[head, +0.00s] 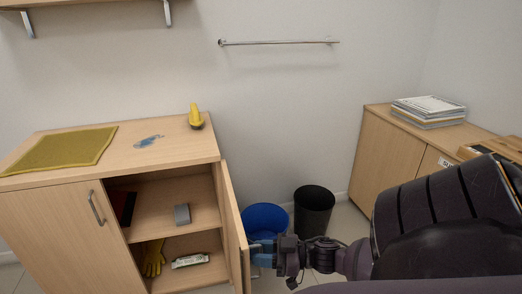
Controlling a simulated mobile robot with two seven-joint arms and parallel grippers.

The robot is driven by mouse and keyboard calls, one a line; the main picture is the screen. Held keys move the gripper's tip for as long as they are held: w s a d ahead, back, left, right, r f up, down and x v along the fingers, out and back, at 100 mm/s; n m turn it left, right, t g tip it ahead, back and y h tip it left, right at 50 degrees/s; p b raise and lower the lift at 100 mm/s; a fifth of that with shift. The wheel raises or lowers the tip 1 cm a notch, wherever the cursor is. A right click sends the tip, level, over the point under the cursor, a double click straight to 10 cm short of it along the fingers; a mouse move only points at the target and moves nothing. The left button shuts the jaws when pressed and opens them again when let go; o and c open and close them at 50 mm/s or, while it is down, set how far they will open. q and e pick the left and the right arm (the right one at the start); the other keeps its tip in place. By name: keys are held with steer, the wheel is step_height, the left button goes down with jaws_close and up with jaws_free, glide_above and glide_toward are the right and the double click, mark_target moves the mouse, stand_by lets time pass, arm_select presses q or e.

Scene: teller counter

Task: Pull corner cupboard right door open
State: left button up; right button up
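The wooden corner cupboard (55,215) stands at the left. Its right door (234,225) stands swung out, seen nearly edge-on, and the inside shows. Its left door (60,240) is closed and has a metal bar handle (97,207). My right gripper (256,250) is at the outer face of the right door, low down, with its fingers pointing left at the door. The right door's own handle cannot be made out, and whether the fingers hold it cannot be told. My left gripper is not in view.
Inside the cupboard are a grey box (182,214), yellow gloves (153,258) and a white packet (190,260). A blue bin (264,218) and a black bin (314,210) stand beyond the door. A second cabinet (388,165) with papers (430,110) is at the right.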

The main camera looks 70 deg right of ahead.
steer(key=shift+s, duration=0.1)
steer(key=p+v, duration=0.1)
steer(key=v, duration=0.9)
steer(key=shift+s, duration=0.3)
stand_by(0.3)
